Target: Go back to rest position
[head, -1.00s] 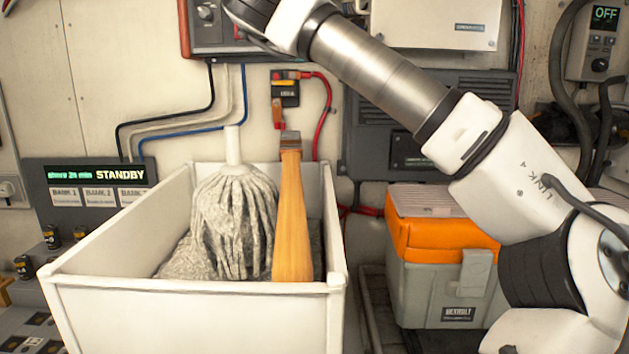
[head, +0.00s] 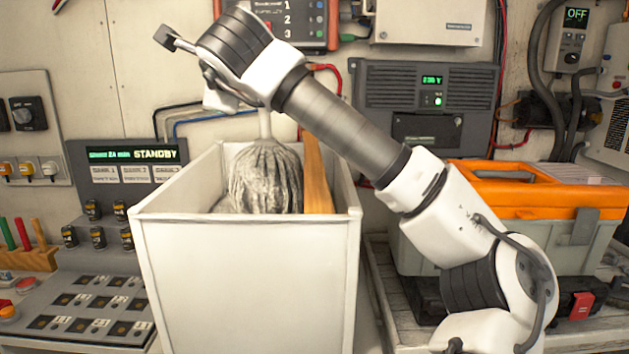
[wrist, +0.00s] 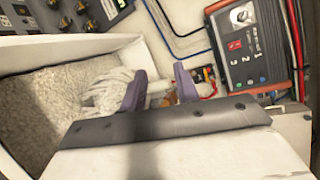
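My arm reaches from the lower right up over the white bin (head: 245,265) in the head view, and its end is above the bin's back left. My gripper (wrist: 159,70) shows in the wrist view with its two purple fingers apart. A grey mop (head: 264,178) stands head down in the bin, its white handle (head: 265,125) partly hidden by my wrist. In the wrist view the mop (wrist: 108,92) and its handle appear beyond the fingers; I see no clear contact. An orange wooden handle (head: 317,180) leans beside the mop.
An orange-lidded toolbox (head: 520,195) stands right of the bin, behind my lower arm. A panel reading STANDBY (head: 125,165) and a switch board (head: 90,315) are at left. A numbered control box (head: 290,22), a dark vented unit (head: 425,110) and cables line the back wall.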

